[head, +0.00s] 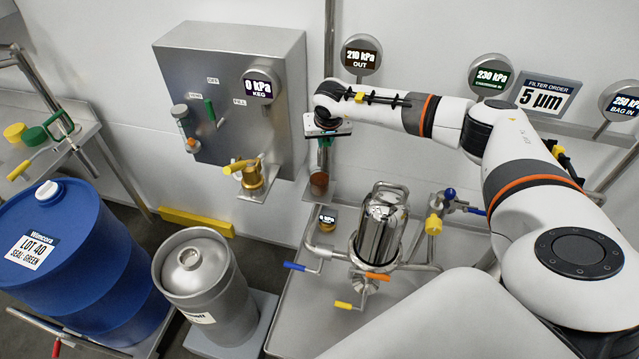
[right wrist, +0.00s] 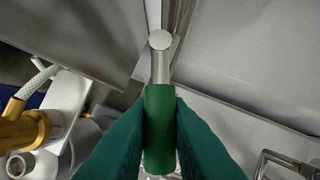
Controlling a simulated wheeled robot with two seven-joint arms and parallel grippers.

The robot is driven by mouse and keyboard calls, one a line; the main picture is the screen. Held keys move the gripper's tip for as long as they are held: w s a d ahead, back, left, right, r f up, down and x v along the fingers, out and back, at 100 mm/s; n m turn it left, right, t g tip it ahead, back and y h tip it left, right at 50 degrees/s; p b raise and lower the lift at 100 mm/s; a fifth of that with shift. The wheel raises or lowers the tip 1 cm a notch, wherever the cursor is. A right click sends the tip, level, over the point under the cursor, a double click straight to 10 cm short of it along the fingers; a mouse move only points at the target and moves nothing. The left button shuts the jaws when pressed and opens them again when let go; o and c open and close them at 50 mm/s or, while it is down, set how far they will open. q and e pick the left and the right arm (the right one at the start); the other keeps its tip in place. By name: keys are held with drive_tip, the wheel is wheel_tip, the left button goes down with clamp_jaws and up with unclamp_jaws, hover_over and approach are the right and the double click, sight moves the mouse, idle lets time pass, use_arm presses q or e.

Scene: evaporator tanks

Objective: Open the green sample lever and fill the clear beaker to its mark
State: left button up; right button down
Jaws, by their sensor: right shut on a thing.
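My right gripper (head: 325,135) is beside the right side of the grey control box. It is shut on a green handle (right wrist: 160,128), which sits between its green fingers in the right wrist view. A silver stem (right wrist: 160,68) runs on from the handle to a round pale end. In the head view a bit of green (head: 325,142) shows just under the gripper. Below it is a small reddish-brown cylinder (head: 319,180); I cannot tell whether this is the clear beaker, and no fill mark can be made out. My left gripper is not in view.
A steel filter housing (head: 381,222) with coloured levers stands in front of the gripper. A steel keg (head: 200,285) and a blue drum (head: 75,260) stand at left.

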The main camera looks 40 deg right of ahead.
drive_tip(key=shift+s+d+n+y+b, duration=0.15)
drive_tip(key=shift+d+n+y, duration=0.15)
drive_tip(key=shift+n, duration=0.35)
drive_tip(key=shift+s+d+n+y+b, duration=0.15)
drive_tip(key=shift+d+n+y, duration=0.1)
drive_tip(key=shift+n, duration=0.4)
drive_tip(key=shift+w+a, duration=0.1)
drive_tip(key=shift+a, duration=0.05)
drive_tip(key=m, duration=0.1)
drive_tip(key=a+m+h, duration=0.1)
drive_tip(key=m, duration=0.1)
drive_tip(key=shift+w, duration=0.25)
drive_tip(key=m, duration=0.2)
drive_tip(key=w+a+m+g+h+b, duration=0.1)
drive_tip(key=m, duration=0.1)
drive_tip(key=shift+a+h, duration=0.15)
drive_tip(key=shift+h, duration=0.1)
drive_tip(key=c, duration=1.3)
unclamp_jaws()
